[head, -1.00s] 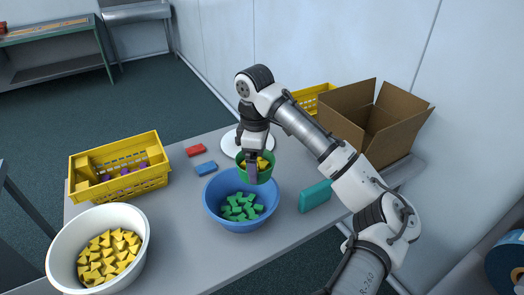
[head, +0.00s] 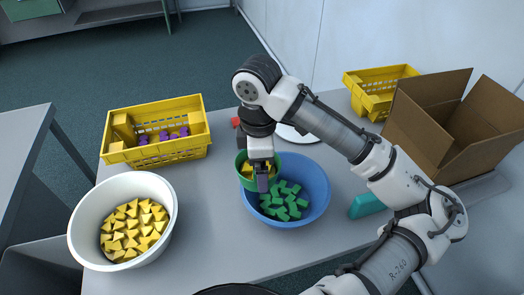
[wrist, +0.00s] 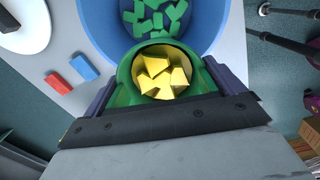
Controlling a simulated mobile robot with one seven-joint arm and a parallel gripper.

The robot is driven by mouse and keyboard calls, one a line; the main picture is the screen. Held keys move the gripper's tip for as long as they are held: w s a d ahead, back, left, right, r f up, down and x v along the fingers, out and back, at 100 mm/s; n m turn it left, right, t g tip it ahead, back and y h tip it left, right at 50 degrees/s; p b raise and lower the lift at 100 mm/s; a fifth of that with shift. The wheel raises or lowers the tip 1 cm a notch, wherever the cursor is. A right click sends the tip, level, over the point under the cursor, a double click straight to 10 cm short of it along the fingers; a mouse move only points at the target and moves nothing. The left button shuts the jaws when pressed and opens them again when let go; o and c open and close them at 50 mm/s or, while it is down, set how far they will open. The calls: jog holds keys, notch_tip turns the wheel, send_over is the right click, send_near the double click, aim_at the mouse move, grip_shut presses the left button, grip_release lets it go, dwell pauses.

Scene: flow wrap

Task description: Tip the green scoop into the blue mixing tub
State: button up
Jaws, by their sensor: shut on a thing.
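The green scoop (head: 243,180) holds several yellow pieces (head: 258,168), and they also show inside the scoop (wrist: 124,93) in the wrist view. My gripper (head: 262,176) is shut on the scoop, with a dark finger on each side of it. The scoop looks roughly upright, not tipped. The blue mixing tub (head: 318,185) stands on the table with several green pieces (head: 285,203) in it. In the head view the scoop is at the tub's left back rim, overlapping it. In the wrist view the scoop overlaps the near rim of the tub (wrist: 215,35). I cannot tell the gap.
A white bowl (head: 80,240) of yellow pieces and a yellow crate (head: 160,153) stand left. A teal block (head: 365,206) lies right of the tub. A cardboard box (head: 420,135) stands right. Red (wrist: 85,67) and blue (wrist: 58,83) bricks lie near a white disc (wrist: 40,18).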

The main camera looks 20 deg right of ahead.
aim_at(278, 166)
jog(key=y, duration=0.1)
jog(key=y+b, duration=0.1)
jog(key=y, duration=0.1)
jog(key=shift+s+d+f+t+y, duration=0.15)
jog(key=shift+d+t+y, duration=0.15)
jog(key=shift+t, duration=0.1)
jog(key=y, duration=0.1)
jog(key=d+y+b, duration=0.1)
jog(key=y, duration=0.1)
jog(key=shift+r+t, duration=0.2)
jog(key=shift+t, duration=0.2)
jog(key=shift+r+y+b, duration=0.1)
jog(key=shift+y+b, duration=0.2)
jog(key=shift+y, duration=0.7)
jog(key=shift+s+d+f+t+y+b, duration=0.15)
jog(key=shift+y+b, duration=0.15)
jog(key=shift+y, duration=0.3)
jog(key=shift+w+d+f+t+y+b, duration=0.15)
jog(key=shift+y+b, duration=0.15)
jog(key=shift+y, duration=0.3)
jog(key=y, duration=0.1)
jog(key=d+y+b, duration=0.1)
jog(key=y+b, duration=0.1)
jog(key=shift+s+d+f+t+y, duration=0.25)
jog(key=shift+f+t+y, duration=0.05)
jog(key=shift+t+y, duration=0.1)
jog(key=shift+r, duration=0.1)
